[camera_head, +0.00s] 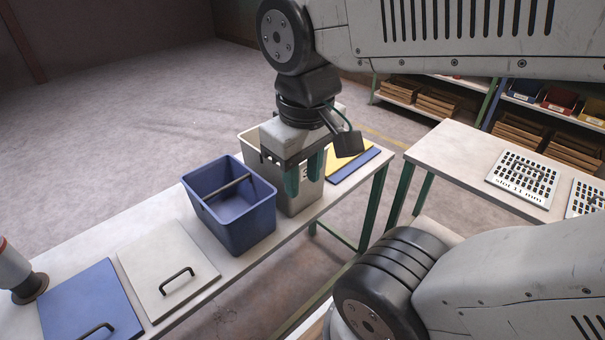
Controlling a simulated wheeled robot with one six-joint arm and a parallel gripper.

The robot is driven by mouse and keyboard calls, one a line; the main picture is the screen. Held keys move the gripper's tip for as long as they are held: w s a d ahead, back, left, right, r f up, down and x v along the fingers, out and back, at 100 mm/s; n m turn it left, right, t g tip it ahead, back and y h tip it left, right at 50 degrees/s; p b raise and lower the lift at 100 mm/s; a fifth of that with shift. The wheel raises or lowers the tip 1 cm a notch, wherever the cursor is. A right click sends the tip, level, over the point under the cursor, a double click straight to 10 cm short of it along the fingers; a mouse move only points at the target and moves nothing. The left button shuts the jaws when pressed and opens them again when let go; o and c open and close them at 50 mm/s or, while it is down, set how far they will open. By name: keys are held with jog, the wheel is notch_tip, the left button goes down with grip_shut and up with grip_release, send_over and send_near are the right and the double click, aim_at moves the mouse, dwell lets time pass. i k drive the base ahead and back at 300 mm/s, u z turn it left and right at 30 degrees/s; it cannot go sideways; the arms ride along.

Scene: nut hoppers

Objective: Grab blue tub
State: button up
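The blue tub (232,222) stands upright on the long white table, left of my gripper. It is open at the top, with a grey bar across its mouth, and looks empty. My gripper (303,174) points down with its two teal fingers apart. It hangs right of the blue tub, in front of or above a pale grey-beige tub (297,203). Nothing shows between the fingers. My gripper hides much of the pale tub, and I cannot tell its exact height above it.
A white lid (160,255) and a blue lid (80,300), both with black handles, lie left on the table (135,226). Yellow and blue flat pieces (350,163) lie at its right end. A second table (450,150) with perforated trays (523,176) stands right. Shelves with bins are behind.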

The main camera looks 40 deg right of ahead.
aim_at(236, 204)
jog(key=z, duration=3.1)
jog(key=k, duration=1.65)
jog(key=u, duration=0.9)
